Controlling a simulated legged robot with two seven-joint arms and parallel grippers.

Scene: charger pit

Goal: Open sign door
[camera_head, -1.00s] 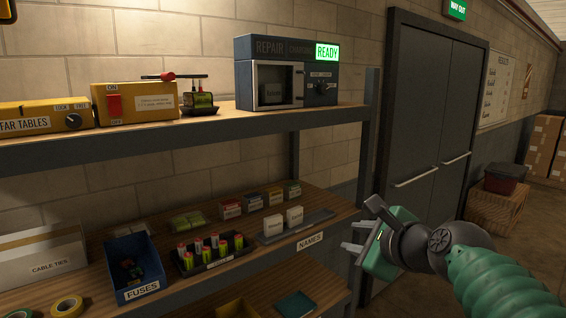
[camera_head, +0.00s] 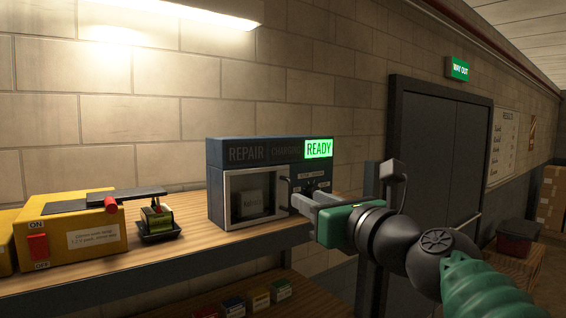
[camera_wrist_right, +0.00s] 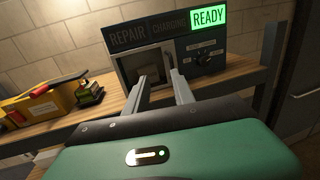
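A dark blue charger box (camera_head: 216,158) with a lit green READY sign (camera_head: 318,149) stands on the upper wooden shelf. Its front door (camera_head: 227,203) has a pale frame around a window and looks shut, with a small labelled thing behind the pane. A dark handle (camera_head: 288,186) shows at the door's right side. My right gripper (camera_head: 302,202) is raised in front of the box's right part, close to the handle. In the right wrist view its fingers (camera_wrist_right: 158,80) are apart and empty, pointing at the door's right edge; contact cannot be told. My left gripper is out of view.
A yellow box with a red switch (camera_head: 38,246) and a small dark tray with a green-and-yellow item (camera_head: 158,225) stand left on the shelf. The shelf's post (camera_head: 369,240) rises at right. A grey double door (camera_head: 440,150) stands beyond.

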